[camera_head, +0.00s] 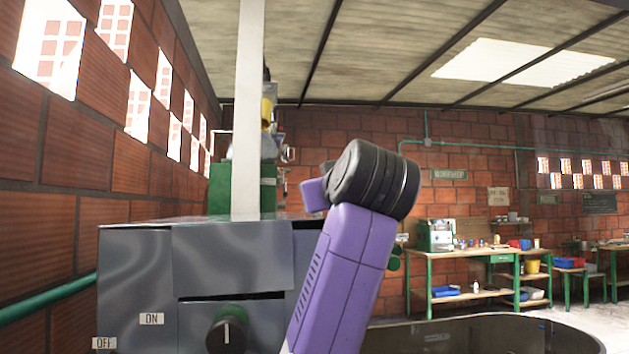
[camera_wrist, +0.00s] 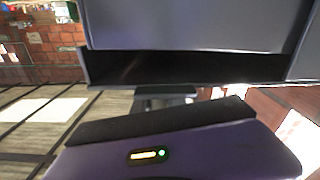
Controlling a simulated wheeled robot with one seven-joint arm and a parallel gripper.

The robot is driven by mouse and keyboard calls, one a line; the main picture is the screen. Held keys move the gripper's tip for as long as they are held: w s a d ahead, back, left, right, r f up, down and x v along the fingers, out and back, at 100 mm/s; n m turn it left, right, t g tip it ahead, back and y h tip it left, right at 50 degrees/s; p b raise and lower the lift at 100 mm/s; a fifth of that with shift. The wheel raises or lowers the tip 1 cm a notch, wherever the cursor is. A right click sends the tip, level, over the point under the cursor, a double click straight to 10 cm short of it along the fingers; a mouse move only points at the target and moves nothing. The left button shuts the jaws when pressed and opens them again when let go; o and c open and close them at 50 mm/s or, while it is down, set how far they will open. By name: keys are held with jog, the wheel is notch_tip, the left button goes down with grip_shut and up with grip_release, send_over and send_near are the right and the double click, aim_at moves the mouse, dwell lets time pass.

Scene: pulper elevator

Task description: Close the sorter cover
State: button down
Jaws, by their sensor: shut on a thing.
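The sorter is a grey metal box (camera_head: 135,275) at the lower left of the head view. Its cover, a grey front panel (camera_head: 235,258), has a dark gap under its lower edge. In the wrist view a grey panel (camera_wrist: 195,25), which I take to be the cover, fills the top, with a dark strip below it. My gripper (camera_wrist: 165,93) shows there as dark fingers at the panel's edge, shut on it. The contact itself is small and partly hidden. In the head view my purple arm covers the box's right side and the gripper is not clearly visible.
A black knob (camera_head: 228,330) sits below the cover, with ON and OFF labels to its left. A white post (camera_head: 248,110) rises behind the box. A round dark tub (camera_head: 480,335) is at the lower right. Green workbenches (camera_head: 485,262) stand farther back, with open floor before them.

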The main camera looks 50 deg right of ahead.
jog(key=shift+s+d+f+m+b, duration=0.1)
jog(key=shift+d+f+m+b, duration=0.1)
jog(key=shift+f, duration=0.35)
jog(key=shift+s+d+f+m+b, duration=0.1)
jog(key=shift+f+m+b, duration=0.1)
jog(key=shift+f, duration=0.35)
jog(key=shift+f, duration=0.15)
jog(key=c, duration=1.5)
grip_release()
jog(key=shift+o, duration=0.5)
jog(key=shift+a, duration=0.15)
jog(key=shift+s+a+r, duration=0.15)
jog(key=shift+s+r, duration=0.05)
jog(key=v, duration=0.7)
jog(key=shift+s+f, duration=0.1)
